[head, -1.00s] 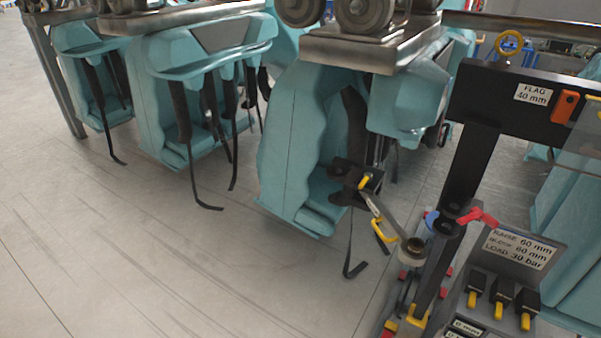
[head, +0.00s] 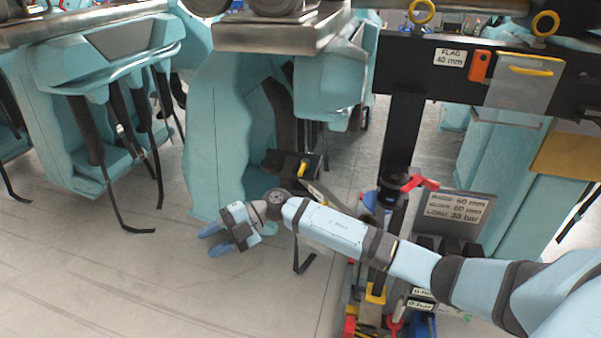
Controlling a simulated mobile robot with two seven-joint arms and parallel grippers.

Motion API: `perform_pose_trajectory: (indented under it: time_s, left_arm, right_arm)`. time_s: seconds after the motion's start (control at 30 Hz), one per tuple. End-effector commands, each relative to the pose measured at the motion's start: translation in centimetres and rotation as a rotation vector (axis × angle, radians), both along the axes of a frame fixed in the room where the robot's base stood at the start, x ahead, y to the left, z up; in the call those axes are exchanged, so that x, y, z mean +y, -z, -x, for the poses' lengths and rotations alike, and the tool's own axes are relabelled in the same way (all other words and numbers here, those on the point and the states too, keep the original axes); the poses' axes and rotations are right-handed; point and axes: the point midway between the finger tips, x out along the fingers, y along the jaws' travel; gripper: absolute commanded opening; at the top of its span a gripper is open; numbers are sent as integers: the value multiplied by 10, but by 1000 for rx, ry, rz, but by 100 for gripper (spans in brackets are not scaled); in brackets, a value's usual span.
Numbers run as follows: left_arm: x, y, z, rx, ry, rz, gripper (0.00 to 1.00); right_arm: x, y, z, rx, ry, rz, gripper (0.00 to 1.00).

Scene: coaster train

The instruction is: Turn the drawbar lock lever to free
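A small yellow lever (head: 303,168) sits on a black block (head: 284,160) at the drawbar end below the middle coaster seat; I cannot tell for sure that it is the lock lever. A metal bar (head: 318,194) runs down to the right from there, partly hidden by my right arm. My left gripper is not in view.
Teal seats (head: 110,95) with hanging black straps fill the left. A black frame (head: 430,67) with yellow rings and a flag label stands right. A grey sign panel (head: 452,214) stands behind my arm. The floor at lower left is clear.

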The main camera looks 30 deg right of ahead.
Motion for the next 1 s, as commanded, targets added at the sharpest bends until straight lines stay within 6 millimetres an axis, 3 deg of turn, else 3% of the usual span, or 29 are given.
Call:
perform_pose_trajectory:
  time_s: [0.03, 0.17, 0.3, 0.4, 0.5, 0.6, 0.73, 1.0]
  left_arm:
    - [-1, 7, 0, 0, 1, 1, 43]
    - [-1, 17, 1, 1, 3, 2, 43]
    - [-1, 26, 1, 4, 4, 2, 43]
    - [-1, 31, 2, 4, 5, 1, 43]
    - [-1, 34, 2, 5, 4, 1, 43]
    - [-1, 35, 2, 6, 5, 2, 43]
    - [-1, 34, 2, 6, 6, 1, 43]
    - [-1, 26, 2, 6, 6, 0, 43]
  right_arm:
    - [-19, -3, -18, -21, -40, 134, 39]
    - [-83, -16, -56, 3, -83, 511, 39]
    - [-171, -51, -91, 91, -4, 892, 39]
    - [-228, -84, -104, 171, 95, 1098, 39]
    - [-269, -112, -108, 242, 188, 1234, 39]
    - [-293, -131, -108, 289, 250, 1309, 39]
    - [-304, -134, -107, 315, 280, 1344, 39]
    - [-304, -88, -106, 318, 276, 1343, 39]
